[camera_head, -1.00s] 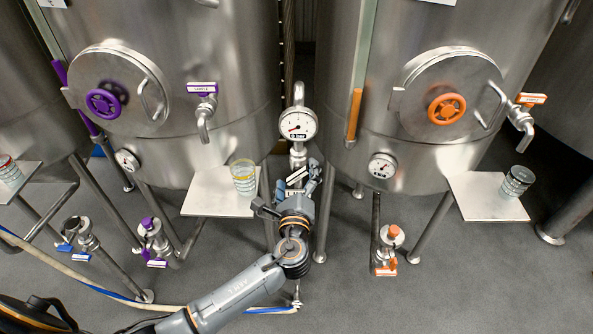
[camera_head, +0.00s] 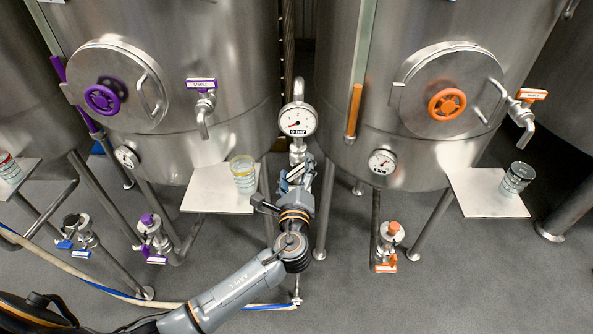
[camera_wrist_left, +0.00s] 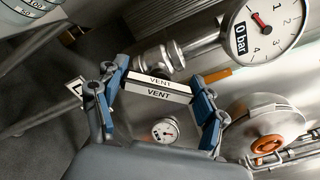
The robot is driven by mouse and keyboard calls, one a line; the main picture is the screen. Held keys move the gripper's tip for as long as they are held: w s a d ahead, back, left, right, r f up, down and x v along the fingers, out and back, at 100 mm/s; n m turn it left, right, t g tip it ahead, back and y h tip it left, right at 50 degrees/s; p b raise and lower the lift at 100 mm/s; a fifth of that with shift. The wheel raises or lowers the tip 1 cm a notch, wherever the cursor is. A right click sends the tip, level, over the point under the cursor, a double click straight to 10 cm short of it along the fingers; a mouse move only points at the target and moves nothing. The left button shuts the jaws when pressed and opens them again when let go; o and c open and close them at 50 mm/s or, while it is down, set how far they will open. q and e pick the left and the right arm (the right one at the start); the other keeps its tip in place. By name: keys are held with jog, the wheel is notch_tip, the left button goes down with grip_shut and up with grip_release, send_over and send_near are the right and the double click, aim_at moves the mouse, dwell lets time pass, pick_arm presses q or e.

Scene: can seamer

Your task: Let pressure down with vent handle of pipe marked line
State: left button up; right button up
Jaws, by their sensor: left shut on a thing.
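The vent handle shows in the left wrist view as a white bar lettered VENT (camera_wrist_left: 158,92), lying between the blue-padded fingers. My left gripper (camera_wrist_left: 160,98) is shut on it. In the head view my left gripper (camera_head: 296,182) is at the pipe between the two middle tanks, just below the round pressure gauge (camera_head: 297,121). The gauge has a red needle and a plate reading "0 bar"; it is also large in the left wrist view (camera_wrist_left: 262,30). A white tag with a letter L (camera_wrist_left: 77,88) shows partly behind a finger. My right gripper is not in view.
A purple-fitted tank (camera_head: 235,60) stands left of the pipe and an orange-fitted tank (camera_head: 400,30) right. A glass (camera_head: 243,178) stands on a shelf (camera_head: 205,195) close left of my gripper. Low valves (camera_head: 390,240) and a hose (camera_head: 100,287) are below.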

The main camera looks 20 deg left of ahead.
pick_arm(q)
jog(key=n+b, duration=0.2)
jog(key=n, duration=0.1)
jog(key=n+b, duration=0.1)
jog(key=b, duration=0.1)
jog(key=shift+f, duration=0.25)
jog(key=shift+r+n+b, duration=0.1)
jog(key=shift+n+b, duration=1.4)
jog(key=shift+n, duration=0.7)
jog(key=o, duration=1.2)
jog(key=shift+a, duration=0.1)
jog(key=v, duration=1.2)
jog(key=shift+r, duration=0.1)
